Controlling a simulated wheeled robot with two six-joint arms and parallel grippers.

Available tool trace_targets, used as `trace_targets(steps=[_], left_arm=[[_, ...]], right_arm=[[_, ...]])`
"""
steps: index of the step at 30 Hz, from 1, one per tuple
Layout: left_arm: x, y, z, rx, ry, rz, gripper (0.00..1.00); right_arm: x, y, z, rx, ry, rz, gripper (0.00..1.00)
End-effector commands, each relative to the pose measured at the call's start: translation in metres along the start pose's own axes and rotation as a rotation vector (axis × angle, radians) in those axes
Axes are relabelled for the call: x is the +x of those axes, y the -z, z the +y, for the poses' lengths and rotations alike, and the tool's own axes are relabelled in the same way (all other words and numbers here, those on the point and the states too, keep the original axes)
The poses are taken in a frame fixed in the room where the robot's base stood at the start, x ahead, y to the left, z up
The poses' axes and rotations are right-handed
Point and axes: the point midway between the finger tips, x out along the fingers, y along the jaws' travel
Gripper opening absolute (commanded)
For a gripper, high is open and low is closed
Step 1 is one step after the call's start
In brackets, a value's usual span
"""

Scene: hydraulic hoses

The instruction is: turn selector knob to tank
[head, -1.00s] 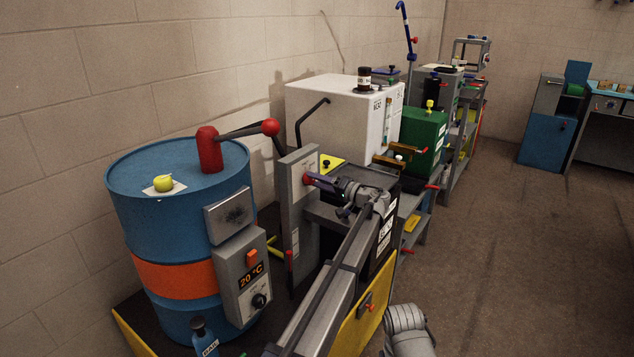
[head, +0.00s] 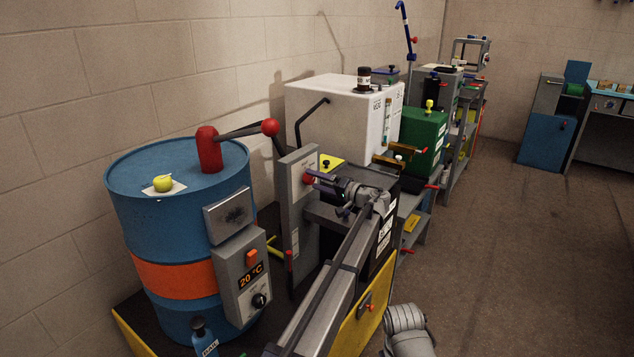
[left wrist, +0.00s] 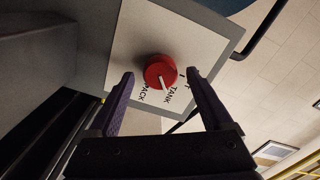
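The selector knob (left wrist: 160,72) is red and round with a white pointer line, on a pale label plate (left wrist: 125,45). In the left wrist view its pointer runs downward and slightly right, toward the printed words; "TANK" is legible and another word ending in "ACK" is partly cut off. In the head view the knob (head: 309,178) sits on the upright grey panel (head: 298,215). My left gripper (head: 320,179) is open with purple fingers just in front of the knob. In the wrist view the fingertips lie either side of it with gaps. My right gripper is out of view.
A blue drum (head: 170,225) with a red-knobbed lever (head: 270,127) stands left of the panel. A white tank (head: 340,115) stands behind it, and a green box (head: 424,135) farther right. Open floor (head: 500,260) lies to the right.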

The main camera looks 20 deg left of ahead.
Motion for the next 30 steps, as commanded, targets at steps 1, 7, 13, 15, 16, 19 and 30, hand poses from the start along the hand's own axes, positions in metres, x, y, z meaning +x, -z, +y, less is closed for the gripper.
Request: trace_targets(steps=[1,7,13,15,16,19,30], left_arm=[[0.0,0.0,0.0,0.0,0.0,0.0,0.83],[-0.001,0.0,0.0,0.0,0.0,0.0,0.83],[-0.015,0.0,0.0,0.0,-0.001,0.002,0.83],[-0.025,0.0,0.0,0.0,-0.001,0.002,0.83],[-0.029,0.0,0.0,0.0,-0.001,0.002,0.83],[-0.046,0.0,0.0,0.0,-0.001,0.002,0.83],[-0.079,0.0,0.0,0.0,0.0,0.0,0.83]], right_arm=[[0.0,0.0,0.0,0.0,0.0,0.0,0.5],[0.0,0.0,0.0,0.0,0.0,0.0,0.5],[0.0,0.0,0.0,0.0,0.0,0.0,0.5],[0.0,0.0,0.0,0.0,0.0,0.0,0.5],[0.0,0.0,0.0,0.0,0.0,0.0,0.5],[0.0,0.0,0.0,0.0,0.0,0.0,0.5],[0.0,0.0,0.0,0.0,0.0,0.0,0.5]])
